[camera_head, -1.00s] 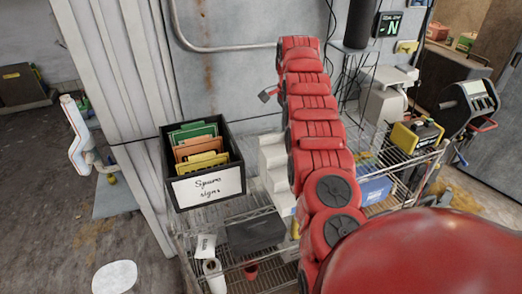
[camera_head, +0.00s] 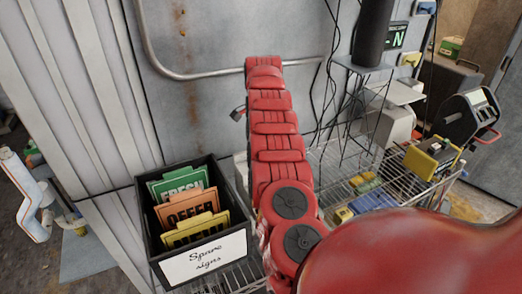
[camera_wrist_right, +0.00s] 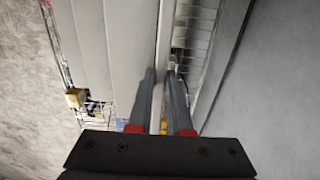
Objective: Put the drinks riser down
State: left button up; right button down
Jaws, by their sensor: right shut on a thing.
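A sliver of the white drinks riser (camera_head: 241,168) shows in the head view between the black sign box and my red right arm. The box and the arm hide most of it. The head view does not show my right gripper. In the right wrist view my right gripper (camera_wrist_right: 160,72) has its two dark fingers close together on something held. A pale strip runs between and beyond the fingertips; I cannot tell from that view which part of the riser is gripped. My left gripper is in neither view.
A black "Spare signs" box (camera_head: 207,250) stands close left of my arm on a wire rack (camera_head: 375,165). The rack carries a yellow device (camera_head: 432,158) and small items. A grey wall with a pipe (camera_head: 195,75) stands behind.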

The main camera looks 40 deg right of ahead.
jog(key=shift+f, duration=0.25)
jog(key=shift+f+p, duration=0.85)
jog(key=shift+f, duration=1.4)
jog(key=c, duration=0.8)
grip_release()
jog(key=shift+c, duration=0.2)
